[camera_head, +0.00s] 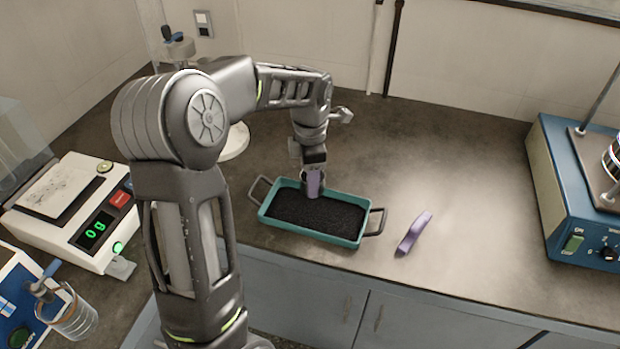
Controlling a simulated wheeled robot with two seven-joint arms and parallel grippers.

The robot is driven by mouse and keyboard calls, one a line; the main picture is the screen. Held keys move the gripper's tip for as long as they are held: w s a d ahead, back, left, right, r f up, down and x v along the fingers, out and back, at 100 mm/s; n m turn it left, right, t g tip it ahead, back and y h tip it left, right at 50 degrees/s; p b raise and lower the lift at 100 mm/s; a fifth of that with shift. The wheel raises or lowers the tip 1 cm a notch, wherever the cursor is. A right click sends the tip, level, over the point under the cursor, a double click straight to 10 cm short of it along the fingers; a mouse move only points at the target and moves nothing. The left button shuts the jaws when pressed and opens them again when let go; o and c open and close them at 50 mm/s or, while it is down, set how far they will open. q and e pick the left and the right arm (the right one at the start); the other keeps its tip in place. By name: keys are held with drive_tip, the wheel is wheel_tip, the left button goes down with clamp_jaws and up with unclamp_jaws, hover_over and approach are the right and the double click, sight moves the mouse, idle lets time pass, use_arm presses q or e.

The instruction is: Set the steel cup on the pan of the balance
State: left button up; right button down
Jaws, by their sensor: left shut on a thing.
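My left gripper (314,166) reaches down over the teal tray (285,229) of black granules. It is shut on a small greyish, cylinder-like thing, which I take to be the steel cup (311,189). The cup is low over or touching the granules; I cannot tell which. A purplish patch shows on its front, and the fingers are hard to make out. The balance (82,253) stands at the left with a bare, flat pan (62,189) and a green display that seems to read 0 g. My right gripper is not in view.
A lavender piece (414,232) lies on the bench right of the tray. A blue shaker machine (563,185) stands at the far right. A blue device (22,295) and a glass jar (74,318) are at the lower left. The bench between tray and shaker is mostly clear.

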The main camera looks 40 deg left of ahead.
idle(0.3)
use_arm(q)
drive_tip(key=shift+w+d+f+m, duration=0.2)
drive_tip(key=shift+w+d+m, duration=0.55)
drive_tip(key=shift+d+m, duration=3)
drive_tip(key=shift+w+d+f+m, duration=0.25)
drive_tip(key=shift+w+d+m, duration=0.45)
drive_tip(key=shift+d+m, duration=3.05)
drive_tip(key=shift+w+d+f+m, duration=0.2)
drive_tip(key=shift+w+d+m, duration=0.85)
drive_tip(key=shift+m, duration=5.15)
drive_tip(key=shift+s+d, duration=0.2)
drive_tip(key=shift+s, duration=0.1)
